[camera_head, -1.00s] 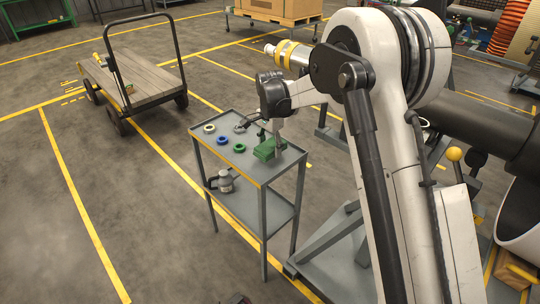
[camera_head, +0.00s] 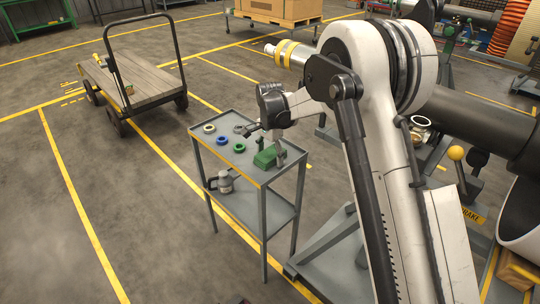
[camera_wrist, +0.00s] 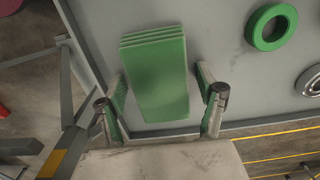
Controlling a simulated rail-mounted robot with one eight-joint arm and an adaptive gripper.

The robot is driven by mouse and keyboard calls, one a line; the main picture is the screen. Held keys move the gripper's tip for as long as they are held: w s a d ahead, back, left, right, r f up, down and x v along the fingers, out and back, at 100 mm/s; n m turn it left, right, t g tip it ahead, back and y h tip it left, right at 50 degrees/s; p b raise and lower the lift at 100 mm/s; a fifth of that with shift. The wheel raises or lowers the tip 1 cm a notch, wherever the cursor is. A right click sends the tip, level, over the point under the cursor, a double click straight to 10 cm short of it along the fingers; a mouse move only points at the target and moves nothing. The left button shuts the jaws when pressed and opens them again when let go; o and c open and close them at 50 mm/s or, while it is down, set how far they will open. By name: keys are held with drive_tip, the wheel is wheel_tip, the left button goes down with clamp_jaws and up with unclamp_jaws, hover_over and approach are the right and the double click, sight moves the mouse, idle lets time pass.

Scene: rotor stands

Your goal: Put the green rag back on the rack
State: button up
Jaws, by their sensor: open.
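The green rag (camera_head: 264,158) is a folded stack lying on the top shelf of the grey rack (camera_head: 247,172), near its right end. In the wrist view the rag (camera_wrist: 158,80) lies flat with layered edges at its far end. My gripper (camera_head: 270,148) is over the right end of the rack, just at the rag. In the wrist view the two fingers of my gripper (camera_wrist: 163,100) stand apart on either side of the rag's near part, with gaps visible between fingers and cloth. The gripper partly hides the rag in the head view.
A green ring (camera_head: 239,148), a blue ring (camera_head: 222,140) and a pale ring (camera_head: 209,128) lie on the top shelf left of the rag. A wooden cart (camera_head: 130,82) stands at back left.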

sight(270, 153)
wheel_tip(270, 153, up, 12)
drive_tip(key=p, duration=0.2)
drive_tip(key=s+d+r+n+t, duration=0.2)
drive_tip(key=s+d+r, duration=0.5)
drive_tip(key=r, duration=0.3)
drive_tip(key=s+d+r+n+t, duration=0.1)
drive_tip(key=s+d+r, duration=0.2)
drive_tip(key=s, duration=0.3)
drive_tip(key=s+d+r+n, duration=0.1)
drive_tip(key=s+d+r, duration=0.1)
drive_tip(key=s+d, duration=0.25)
drive_tip(key=s+d+f+n+t, duration=0.2)
drive_tip(key=s+d, duration=0.1)
drive_tip(key=s, duration=0.8)
drive_tip(key=s+d+f+n+t, duration=0.2)
drive_tip(key=s+d, duration=0.2)
drive_tip(key=s, duration=0.7)
drive_tip(key=shift+d+n, duration=0.25)
drive_tip(key=shift+n, duration=0.15)
